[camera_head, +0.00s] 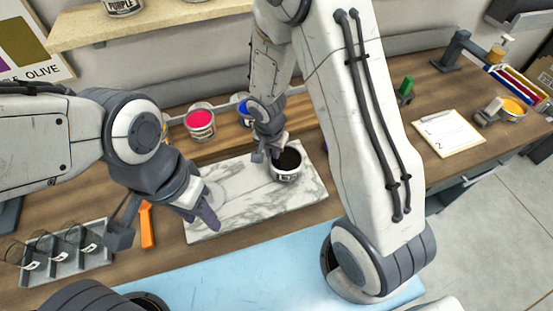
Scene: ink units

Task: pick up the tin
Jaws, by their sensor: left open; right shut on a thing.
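A small open tin of black ink (287,177) with a pale label stands upright on the marble slab (230,205), near the slab's back right. My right gripper (270,155) reaches down at the tin's left rim and is shut on it. My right arm hides part of the scene behind it. I cannot tell whether the tin is clear of the slab. My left gripper (165,222) is open and empty, with its fingers spread over the slab's left end and the table beside it.
Tins of red ink (201,124) and blue ink (243,108) stand behind the slab. An orange-handled tool (147,226) and a rack of glass jars (68,262) are at left. A blue mat (240,275) is in front.

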